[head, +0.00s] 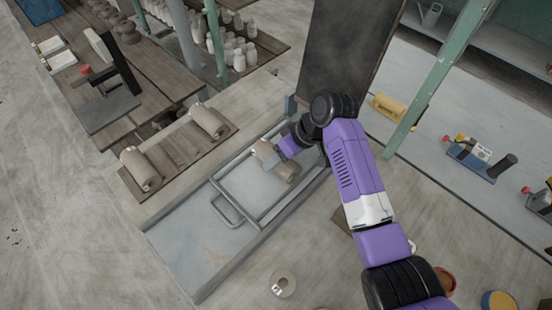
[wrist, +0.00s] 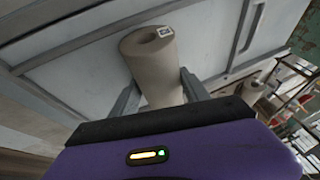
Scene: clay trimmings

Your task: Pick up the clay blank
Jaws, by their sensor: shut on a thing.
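The clay blank (wrist: 153,66) is a tan, hollow cylinder with a small white tag by its open end. In the wrist view it stands between my gripper's two grey fingers (wrist: 160,88), which are shut on its sides. In the head view the blank (head: 284,172) is partly covered by my gripper (head: 268,154), over the pale tray with a metal rail frame (head: 228,210). I cannot tell whether the blank touches the tray.
Two similar tan cylinders, a front one (head: 138,168) and a back one (head: 206,120), lie on a wooden board (head: 172,158) at left. Another tagged cylinder (head: 283,284) stands below the tray. A green post (head: 437,80) and dark upright panel (head: 345,50) rise behind my arm.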

